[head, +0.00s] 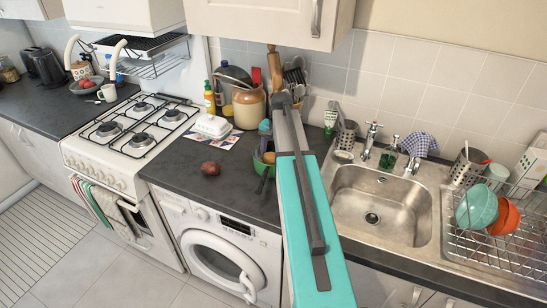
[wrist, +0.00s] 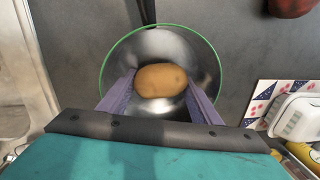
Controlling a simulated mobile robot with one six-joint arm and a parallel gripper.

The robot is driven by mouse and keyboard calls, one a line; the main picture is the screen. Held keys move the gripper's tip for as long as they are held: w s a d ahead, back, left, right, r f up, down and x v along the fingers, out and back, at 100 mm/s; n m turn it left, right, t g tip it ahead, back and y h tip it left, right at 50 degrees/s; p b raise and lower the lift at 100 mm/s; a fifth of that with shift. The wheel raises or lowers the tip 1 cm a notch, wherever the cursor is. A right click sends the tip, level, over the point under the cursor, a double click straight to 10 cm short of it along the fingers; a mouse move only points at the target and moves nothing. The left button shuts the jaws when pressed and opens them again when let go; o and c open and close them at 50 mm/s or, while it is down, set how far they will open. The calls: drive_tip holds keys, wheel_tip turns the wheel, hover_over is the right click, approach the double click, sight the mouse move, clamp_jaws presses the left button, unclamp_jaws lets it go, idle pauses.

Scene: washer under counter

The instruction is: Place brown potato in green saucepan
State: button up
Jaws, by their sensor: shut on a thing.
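The brown potato (wrist: 161,80) is between the two fingers of my gripper (wrist: 161,88) in the wrist view. My gripper is shut on it. Behind the potato in that view is the saucepan, with a shiny metal inside and a green rim (wrist: 108,68); its dark handle points to the top. The potato is within the rim's outline; I cannot tell its height above the pan's bottom. In the head view the green saucepan (head: 259,167) stands on the dark counter, partly hidden by my arm. My gripper is mostly hidden there.
A reddish potato (head: 210,168) lies on the counter left of the saucepan. A white butter dish (head: 213,126) on a patterned cloth, a stoneware jar (head: 248,108) and bottles stand behind. The sink (head: 380,205) is right, the stove (head: 135,130) left. Counter front left is clear.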

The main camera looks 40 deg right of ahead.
drive_tip(key=shift+s+a+f, duration=0.2)
drive_tip(key=shift+s+f, duration=0.1)
drive_tip(key=shift+f, duration=0.45)
drive_tip(key=o, duration=0.8)
drive_tip(key=shift+r, duration=0.1)
drive_tip(key=shift+w+d+r, duration=0.1)
drive_tip(key=shift+r, duration=0.4)
drive_tip(key=shift+w+d+r, duration=0.1)
drive_tip(key=shift+d+r, duration=0.05)
drive_tip(key=shift+r, duration=0.3)
wheel_tip(320, 180, up, 11)
drive_tip(key=d+b, duration=0.1)
drive_tip(key=b, duration=0.1)
drive_tip(key=shift+s+b, duration=0.35)
drive_tip(key=shift+b, duration=0.05)
